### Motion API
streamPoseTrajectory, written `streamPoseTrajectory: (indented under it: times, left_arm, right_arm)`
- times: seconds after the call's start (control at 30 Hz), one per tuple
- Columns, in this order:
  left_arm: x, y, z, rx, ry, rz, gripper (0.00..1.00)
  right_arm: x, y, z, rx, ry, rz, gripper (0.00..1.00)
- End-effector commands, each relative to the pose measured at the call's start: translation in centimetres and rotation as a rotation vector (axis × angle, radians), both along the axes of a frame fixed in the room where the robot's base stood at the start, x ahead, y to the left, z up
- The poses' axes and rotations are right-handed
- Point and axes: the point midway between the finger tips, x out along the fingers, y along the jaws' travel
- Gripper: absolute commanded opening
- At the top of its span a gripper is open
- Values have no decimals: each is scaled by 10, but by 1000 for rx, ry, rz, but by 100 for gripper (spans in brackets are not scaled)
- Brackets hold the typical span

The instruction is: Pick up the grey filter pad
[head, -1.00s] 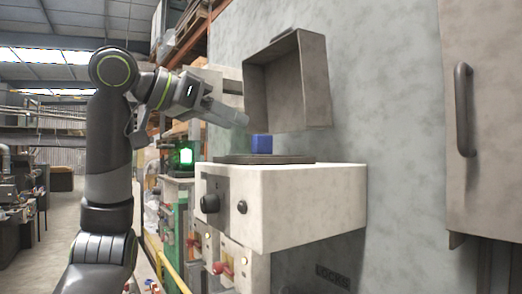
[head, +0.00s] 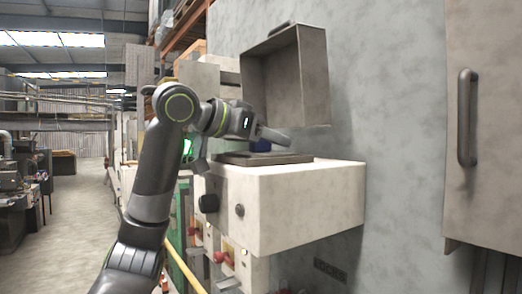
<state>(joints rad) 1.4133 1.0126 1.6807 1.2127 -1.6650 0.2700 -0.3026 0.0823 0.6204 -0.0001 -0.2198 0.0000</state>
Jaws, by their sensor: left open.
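I cannot make out a grey filter pad in the head view. My right gripper does not show.
An open grey hood (head: 313,85) is tilted up above the plate, close over my left gripper. A grey cabinet with a handle (head: 467,118) is on the right. A yellow rail (head: 184,266) runs below.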

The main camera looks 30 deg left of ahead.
Motion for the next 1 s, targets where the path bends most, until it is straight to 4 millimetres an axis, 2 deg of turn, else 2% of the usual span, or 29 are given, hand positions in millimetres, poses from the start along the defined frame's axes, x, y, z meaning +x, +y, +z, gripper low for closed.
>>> streamPoseTrajectory:
  times: [0.1, 0.43, 0.8, 1.0]
  left_arm:
    - [0, 0, 0, 0, 0, 0, 44]
    - [0, 0, 0, 0, 0, 0, 1]
    - [-1, 0, 1, -1, -2, 0, 0]
    - [-5, 2, 9, -2, -2, -1, 0]
  right_arm:
    - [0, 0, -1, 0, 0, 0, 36]
    - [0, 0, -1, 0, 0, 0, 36]
    - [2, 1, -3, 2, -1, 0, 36]
    - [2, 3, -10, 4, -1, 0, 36]
